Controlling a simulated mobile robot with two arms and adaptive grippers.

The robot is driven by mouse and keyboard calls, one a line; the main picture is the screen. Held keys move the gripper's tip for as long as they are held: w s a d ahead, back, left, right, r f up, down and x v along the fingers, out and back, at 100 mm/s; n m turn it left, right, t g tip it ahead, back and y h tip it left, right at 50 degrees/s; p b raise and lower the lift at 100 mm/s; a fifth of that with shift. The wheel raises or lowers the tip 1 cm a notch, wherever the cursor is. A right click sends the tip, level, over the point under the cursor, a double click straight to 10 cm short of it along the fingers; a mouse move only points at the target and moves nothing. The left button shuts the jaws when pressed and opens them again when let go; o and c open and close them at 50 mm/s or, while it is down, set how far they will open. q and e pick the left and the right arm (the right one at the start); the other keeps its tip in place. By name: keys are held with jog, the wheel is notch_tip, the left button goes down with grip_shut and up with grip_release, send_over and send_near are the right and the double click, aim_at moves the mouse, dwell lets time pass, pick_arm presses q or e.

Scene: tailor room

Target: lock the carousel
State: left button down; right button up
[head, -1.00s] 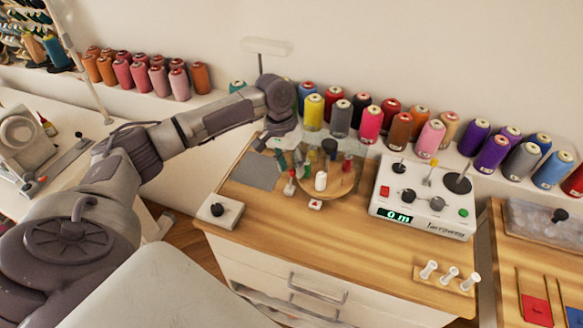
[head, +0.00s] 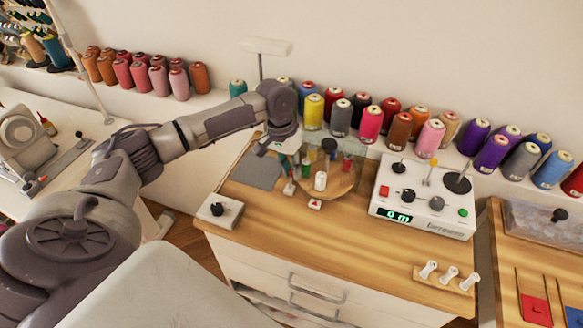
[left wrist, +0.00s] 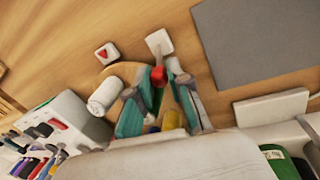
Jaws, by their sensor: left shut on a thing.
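The carousel (head: 342,188) is a round wooden disc holding several spools, partly behind a clear shield, on the wooden top. Its edge (left wrist: 115,71) shows in the left wrist view, beside a white spool (left wrist: 105,96). At its left edge stands a small lever on a white base (head: 289,187). The lever's red knob (left wrist: 158,76) lies between the teal fingers in the left wrist view. My left gripper (head: 291,170) points down over this lever and is shut on the knob; it hides the knob in the head view. My right gripper is out of view.
A white tile with a red triangle (head: 315,204) lies at the carousel's front. A white control box (head: 424,196) stands to the right, a small knob box (head: 219,210) at front left. A grey mat (head: 257,171) lies left; thread cones line the back.

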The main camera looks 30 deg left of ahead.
pick_arm(q)
jog(key=shift+s+r+t+p, duration=0.2)
jog(key=shift+s+t+p, duration=0.1)
jog(key=shift+p, duration=0.25)
jog(key=t+p, duration=0.1)
jog(key=p, duration=0.1)
jog(key=s+t+p, duration=0.1)
jog(key=p, duration=0.1)
jog(key=shift+s+d+r+t+y, duration=0.2)
jog(key=shift+s+t+y, duration=0.1)
jog(key=shift+y, duration=0.1)
jog(key=shift+s+d+f+t+p, duration=0.1)
jog(key=shift+s+f+t+p, duration=0.2)
jog(key=shift+t, duration=0.5)
jog(key=shift+s+d+m+t, duration=0.1)
jog(key=shift+s+m+t, duration=0.2)
jog(key=shift+t, duration=0.2)
jog(key=shift+s+d+f+t+y, duration=0.1)
jog(key=shift+s+f+t+y, duration=0.25)
jog(key=shift+t, duration=0.35)
jog(key=shift+s+d+t+y+b, duration=0.1)
jog(key=shift+s+t+y+b, duration=0.2)
jog(key=shift+t+b, duration=0.75)
jog(key=shift+t, duration=0.25)
